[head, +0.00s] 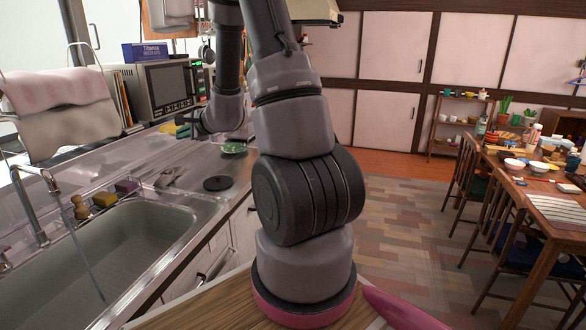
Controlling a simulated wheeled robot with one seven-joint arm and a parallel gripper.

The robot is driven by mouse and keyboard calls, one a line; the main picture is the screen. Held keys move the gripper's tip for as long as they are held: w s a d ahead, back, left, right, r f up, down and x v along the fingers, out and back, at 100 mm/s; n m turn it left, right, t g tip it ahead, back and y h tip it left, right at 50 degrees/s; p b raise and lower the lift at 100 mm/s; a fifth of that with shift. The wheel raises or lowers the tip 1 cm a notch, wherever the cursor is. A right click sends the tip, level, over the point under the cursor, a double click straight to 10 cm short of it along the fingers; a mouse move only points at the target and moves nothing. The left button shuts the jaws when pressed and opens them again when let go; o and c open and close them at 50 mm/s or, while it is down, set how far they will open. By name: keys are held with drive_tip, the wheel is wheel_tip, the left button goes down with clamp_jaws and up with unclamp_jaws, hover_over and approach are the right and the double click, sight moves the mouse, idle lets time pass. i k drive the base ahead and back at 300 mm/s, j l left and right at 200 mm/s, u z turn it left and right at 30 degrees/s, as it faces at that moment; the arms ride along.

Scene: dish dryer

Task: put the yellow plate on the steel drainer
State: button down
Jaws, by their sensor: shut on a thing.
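My gripper (190,129) hangs at the end of the arm over the far part of the counter, below the microwave and small in the head view. It is shut on a yellow thing, which I take to be the yellow plate (183,132). Only a small piece of it shows beside the fingers, so its tilt and its gap to the counter cannot be told. I cannot make out a steel drainer for certain; my arm hides part of the scene.
A green plate (233,148) and a dark round disc (218,183) lie on the counter. The sink (110,255) with its tap (38,205) is at the left. A microwave (163,90) stands behind. A laid table (555,195) with chairs is at the right, with open floor between.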

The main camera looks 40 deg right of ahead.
sight(237, 166)
drive_tip(key=i+l+z, duration=0.7)
drive_tip(key=i+l, duration=0.15)
drive_tip(key=i, duration=0.1)
